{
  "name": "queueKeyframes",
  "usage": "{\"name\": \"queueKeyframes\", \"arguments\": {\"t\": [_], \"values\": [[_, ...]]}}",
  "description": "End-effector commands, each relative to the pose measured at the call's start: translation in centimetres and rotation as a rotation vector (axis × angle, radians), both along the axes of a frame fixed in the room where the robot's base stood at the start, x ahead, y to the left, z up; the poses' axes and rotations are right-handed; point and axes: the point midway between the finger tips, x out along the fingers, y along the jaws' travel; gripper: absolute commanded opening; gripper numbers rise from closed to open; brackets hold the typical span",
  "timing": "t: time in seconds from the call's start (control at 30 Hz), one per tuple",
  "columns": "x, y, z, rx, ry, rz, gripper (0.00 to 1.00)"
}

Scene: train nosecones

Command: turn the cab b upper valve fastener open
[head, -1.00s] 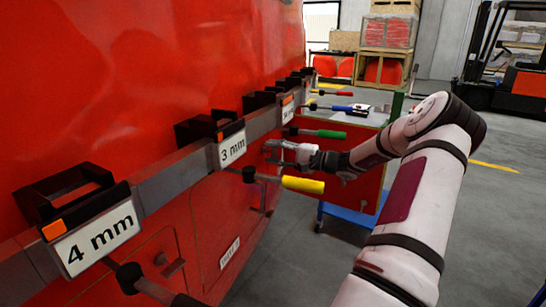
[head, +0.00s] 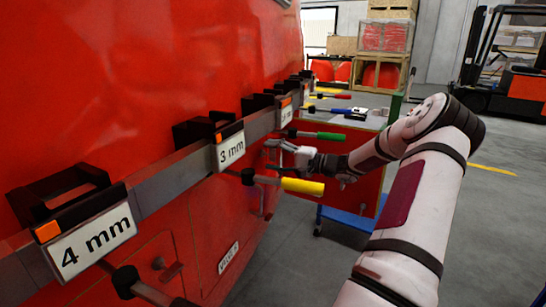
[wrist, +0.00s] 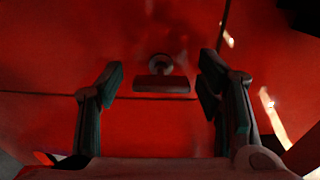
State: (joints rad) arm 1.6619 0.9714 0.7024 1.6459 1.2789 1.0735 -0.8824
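The fastener (wrist: 162,83) shows in the wrist view as a small dark round base with a short horizontal bar on the red panel (wrist: 100,125). It lies between my gripper's (wrist: 160,85) two fingers, which are spread with gaps on both sides. I cannot tell the remaining depth from the fingertips to it. In the head view, my gripper (head: 276,154) is close to the red nosecone side (head: 190,220), below the tool rail and beyond the yellow handle. The fastener cannot be made out clearly there.
A rail carries holders with 3 mm (head: 231,150) and 4 mm (head: 92,240) labels. A yellow-handled tool (head: 302,187) juts out nearer than my gripper, and a green-handled one (head: 330,135) beyond it. A bench (head: 370,120) stands behind.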

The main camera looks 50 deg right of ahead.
Motion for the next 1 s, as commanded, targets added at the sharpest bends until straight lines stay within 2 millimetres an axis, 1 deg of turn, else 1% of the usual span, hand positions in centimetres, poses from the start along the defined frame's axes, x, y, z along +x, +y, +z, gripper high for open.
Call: {"name": "queueKeyframes", "arguments": {"t": [0.23, 0.37, 0.47, 0.7, 0.8, 0.9, 1.0], "values": [[-0.2, -0.1, 0.1, 0.0, -0.001, -0.001, 0.6], [-1.2, -0.5, 0.1, 0.0, 0.0, -0.003, 0.6], [-2.9, -0.9, 0.1, -0.001, 0.0, -0.003, 0.6], [-7.7, -2.2, 0.0, -0.001, 0.0, -0.004, 0.6], [-9.3, -2.6, 0.0, 0.0, 0.0, -0.002, 0.6], [-10.5, -2.9, 0.0, 0.0, 0.0, -0.002, 0.6], [-11.2, -3.1, 0.0, 0.0, 0.0, -0.001, 0.6]]}}
